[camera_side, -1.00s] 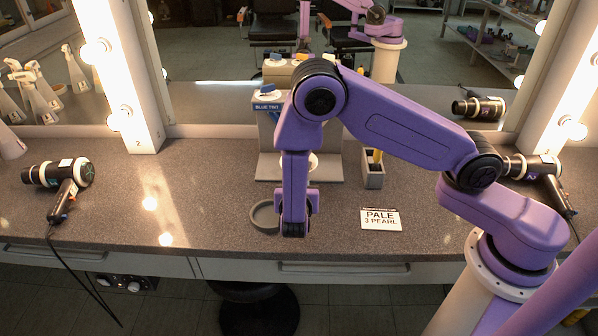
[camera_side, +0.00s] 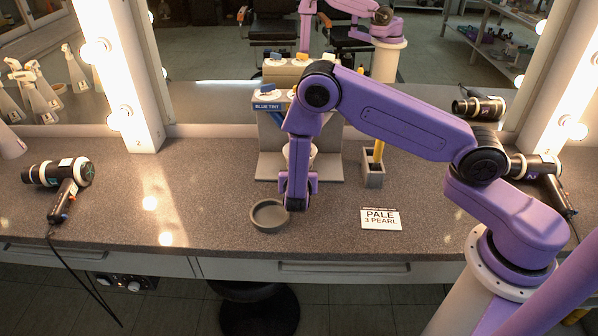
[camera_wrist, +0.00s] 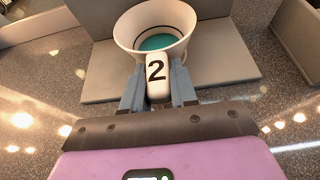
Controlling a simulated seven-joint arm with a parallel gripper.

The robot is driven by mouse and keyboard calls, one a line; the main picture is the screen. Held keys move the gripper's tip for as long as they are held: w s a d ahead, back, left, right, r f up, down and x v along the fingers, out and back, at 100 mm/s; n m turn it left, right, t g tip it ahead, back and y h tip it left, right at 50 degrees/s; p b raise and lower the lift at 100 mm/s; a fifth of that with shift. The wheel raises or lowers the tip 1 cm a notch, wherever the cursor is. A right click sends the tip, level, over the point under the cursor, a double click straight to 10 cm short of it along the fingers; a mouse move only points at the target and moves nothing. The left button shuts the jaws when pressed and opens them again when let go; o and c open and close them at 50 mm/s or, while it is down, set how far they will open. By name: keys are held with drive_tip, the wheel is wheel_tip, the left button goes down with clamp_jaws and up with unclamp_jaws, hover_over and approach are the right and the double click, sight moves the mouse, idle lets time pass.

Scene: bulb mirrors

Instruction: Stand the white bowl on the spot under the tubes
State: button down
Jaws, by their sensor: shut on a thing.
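The white bowl (camera_wrist: 153,27) has a dark inner line, teal contents and a white handle marked 2. In the side view the bowl (camera_side: 313,151) is mostly hidden behind my arm. My gripper (camera_wrist: 158,88) is shut on the handle, with a grey finger on each side; it also shows in the side view (camera_side: 297,198). The bowl looks upright at the tube stand (camera_side: 270,130), over its grey base (camera_side: 265,168). I cannot tell whether it touches the base. The tubes and the spot under them are largely hidden by my arm.
A round grey dish (camera_side: 269,216) sits just left of my gripper. A card reading PALE 3 PEARL (camera_side: 381,219) lies to the right. A grey holder (camera_side: 373,172) with a yellow-handled item stands right of the stand. Hair dryers (camera_side: 58,176) lie at both sides.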

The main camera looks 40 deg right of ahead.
drive_tip(key=shift+f, duration=0.1)
drive_tip(key=c, duration=0.9)
unclamp_jaws()
drive_tip(key=shift+s+a+r, duration=0.1)
drive_tip(key=shift+a+r, duration=0.05)
drive_tip(key=shift+r, duration=0.05)
drive_tip(key=v, duration=1.1)
drive_tip(key=shift+s+a+r, duration=0.2)
drive_tip(key=shift+s, duration=0.05)
drive_tip(key=s+d+r+m+g+y, duration=0.2)
drive_tip(key=s+r+m+g+y, duration=0.1)
drive_tip(key=s, duration=0.6)
drive_tip(key=s+d+r+m+g+y, duration=0.1)
drive_tip(key=s+r+m+g+y, duration=0.2)
drive_tip(key=s+r+m, duration=0.3)
drive_tip(key=s+d+r+m+g+y, duration=0.2)
drive_tip(key=s+r+m+g+y, duration=0.1)
drive_tip(key=s, duration=1)
drive_tip(key=shift+d+r+m+y, duration=0.15)
drive_tip(key=shift+r+m+y, duration=0.1)
drive_tip(key=shift+r+m, duration=0.5)
drive_tip(key=shift+d+r+m+y, duration=0.2)
drive_tip(key=shift+r+m, duration=0.25)
drive_tip(key=shift+r, duration=0.55)
